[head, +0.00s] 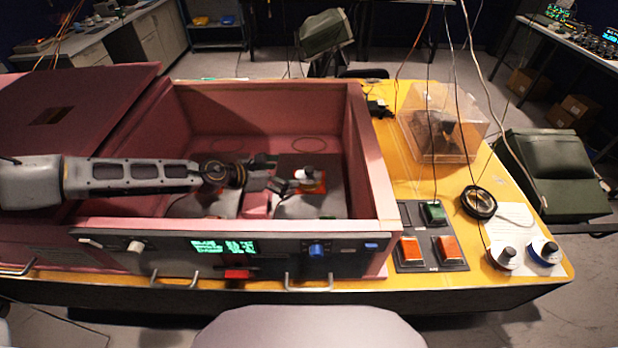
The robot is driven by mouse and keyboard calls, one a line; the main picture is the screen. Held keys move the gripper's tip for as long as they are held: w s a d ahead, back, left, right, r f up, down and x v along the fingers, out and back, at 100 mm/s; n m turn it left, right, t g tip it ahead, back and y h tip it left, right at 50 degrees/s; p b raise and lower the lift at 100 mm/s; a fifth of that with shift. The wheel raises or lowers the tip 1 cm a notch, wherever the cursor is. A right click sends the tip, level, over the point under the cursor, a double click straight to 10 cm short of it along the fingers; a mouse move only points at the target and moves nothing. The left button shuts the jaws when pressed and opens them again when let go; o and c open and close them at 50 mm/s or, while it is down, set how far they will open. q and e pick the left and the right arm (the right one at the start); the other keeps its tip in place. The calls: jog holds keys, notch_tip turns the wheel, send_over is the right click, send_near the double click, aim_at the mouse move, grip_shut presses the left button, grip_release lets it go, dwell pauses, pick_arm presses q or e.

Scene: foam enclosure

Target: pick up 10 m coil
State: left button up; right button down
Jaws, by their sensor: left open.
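My left arm reaches in from the left over the pink foam-lined box (358,130). My left gripper (277,184) is inside the box, open. Just right of its fingertips is a small round piece (309,176) with a white top, a dark knob and a red-orange base. A gap between them is hard to judge. Two similar round pieces with dark knobs, one white (503,257) and one white and blue (545,252), sit on the yellow table at the right. No label reading 10 m is legible, so I cannot tell which is the coil. My right gripper is not in view.
The box walls surround my left gripper; the front wall carries a control panel (270,248). Cables hang over the table's right part.

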aim_at(305, 174)
pick_arm(q)
jog(key=shift+x, duration=2.6)
jog(key=shift+x, duration=1.45)
jog(key=shift+p+x, duration=0.35)
jog(key=shift+x, duration=0.75)
jog(key=shift+s+f, duration=0.1)
jog(key=c, duration=1.2)
